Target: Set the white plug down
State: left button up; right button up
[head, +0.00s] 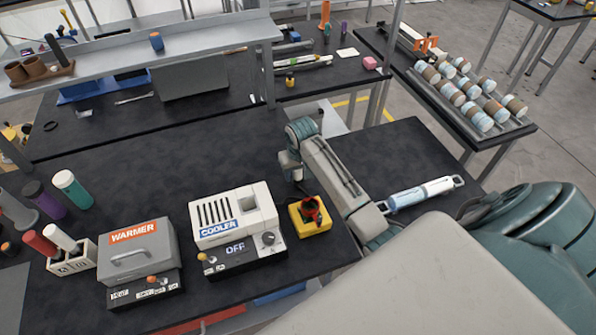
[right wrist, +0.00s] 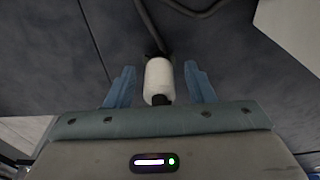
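The white plug (right wrist: 159,80) shows in the right wrist view, between the two blue fingers of my right gripper (right wrist: 160,87). A visible gap separates the plug from each finger, so the gripper is open around it. A dark cable (right wrist: 152,28) runs from the plug's far end over the dark surface. In the head view my right gripper (head: 290,167) is low over the black table (head: 170,160), behind and right of the cooler. I cannot make out the plug there. My left gripper is out of view.
The white cooler (head: 232,222), reading OFF, and the grey warmer (head: 138,254) stand at the front. A yellow box with a red knob (head: 309,216) is beside the cooler. A blue-and-white tool (head: 420,194) lies right of my arm. The table's middle left is clear.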

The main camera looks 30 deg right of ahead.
jog(key=shift+r+b, duration=0.35)
jog(key=shift+r, duration=0.25)
notch_tip(320, 180, up, 11)
jog(key=s, duration=0.1)
jog(key=shift+s+a+b, duration=0.15)
jog(key=shift+s+b, duration=0.2)
jog(key=shift+b, duration=0.05)
jog(key=shift+w, duration=0.1)
